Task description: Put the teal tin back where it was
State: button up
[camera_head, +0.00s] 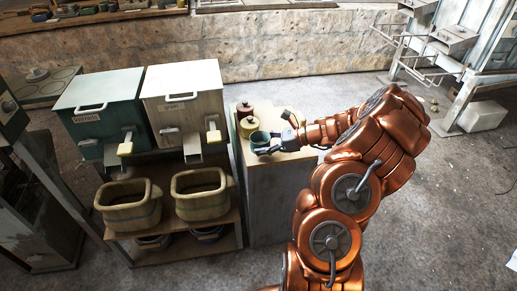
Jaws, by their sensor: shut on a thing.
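The teal tin (260,140) is small and round. It is at the top of a pale cabinet (270,190), near the cabinet's front left. My gripper (266,146) reaches in from the right and is shut on the tin. Part of the tin is hidden by the fingers. I cannot tell whether the tin's base touches the cabinet top or is a little above it.
A yellow tin (249,126) and a dark red tin (244,108) stand just behind the teal tin. A yellowish item (290,115) lies behind my gripper. A green bin (100,110) and a cream bin (182,95) stand to the left, above two baskets (202,195).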

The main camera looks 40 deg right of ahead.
jog(key=shift+w+a+f, duration=0.1)
jog(key=shift+w+a, duration=0.05)
jog(key=shift+w, duration=0.45)
jog(key=shift+w+a+f, duration=0.1)
jog(key=shift+w, duration=0.45)
jog(key=shift+f, duration=1.65)
jog(key=shift+f, duration=0.2)
jog(key=o, duration=1.6)
jog(key=shift+o, duration=0.2)
